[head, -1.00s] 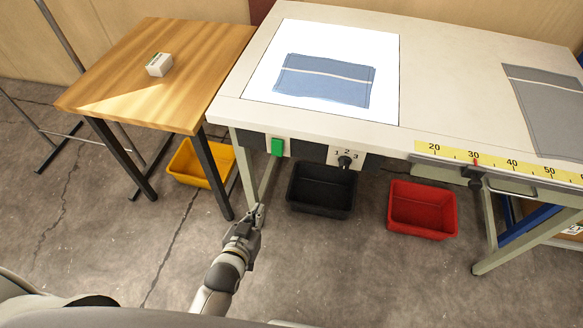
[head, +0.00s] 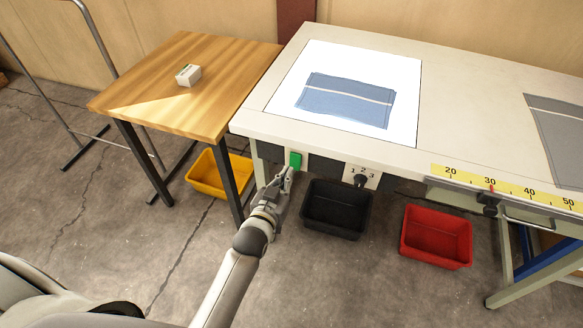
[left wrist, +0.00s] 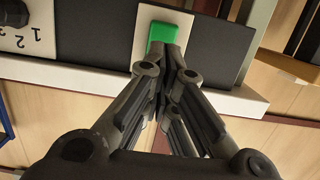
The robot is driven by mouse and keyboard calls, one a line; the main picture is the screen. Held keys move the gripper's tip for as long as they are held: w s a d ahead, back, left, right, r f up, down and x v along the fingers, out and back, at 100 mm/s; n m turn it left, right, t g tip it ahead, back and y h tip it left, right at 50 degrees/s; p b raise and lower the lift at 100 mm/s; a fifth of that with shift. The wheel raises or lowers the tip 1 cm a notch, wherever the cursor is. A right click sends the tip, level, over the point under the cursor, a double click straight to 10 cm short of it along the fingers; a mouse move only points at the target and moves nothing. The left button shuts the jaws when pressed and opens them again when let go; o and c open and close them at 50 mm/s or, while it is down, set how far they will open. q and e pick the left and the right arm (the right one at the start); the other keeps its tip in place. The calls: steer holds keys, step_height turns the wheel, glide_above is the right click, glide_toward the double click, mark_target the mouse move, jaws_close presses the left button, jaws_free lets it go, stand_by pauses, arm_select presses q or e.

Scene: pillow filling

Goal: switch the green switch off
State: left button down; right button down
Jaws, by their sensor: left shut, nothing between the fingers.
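The green switch (head: 295,159) sits on a pale plate on the front of the white worktable, near its left corner. In the left wrist view the green switch (left wrist: 162,36) shows straight ahead of the fingertips. My left gripper (head: 287,173) is shut and empty, with its tips at the lower edge of the switch in the head view. In the left wrist view the closed fingertips (left wrist: 172,52) overlap the lower right part of the switch. I cannot tell whether they touch it. My right gripper is not in view.
A numbered rotary knob (head: 361,179) is right of the switch. A black bin (head: 336,226), a red bin (head: 436,252) and a yellow bin (head: 207,187) stand on the floor. A wooden table (head: 215,75) with a small white box (head: 188,75) stands left of the worktable (head: 455,110).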

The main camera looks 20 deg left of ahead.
mark_target(295, 163)
arm_select(q)
steer(key=shift+w+d+f, duration=0.1)
steer(key=shift+w+f, duration=0.15)
steer(key=shift+w, duration=0.9)
steer(key=shift+w+f, duration=0.2)
steer(key=shift+w, duration=0.95)
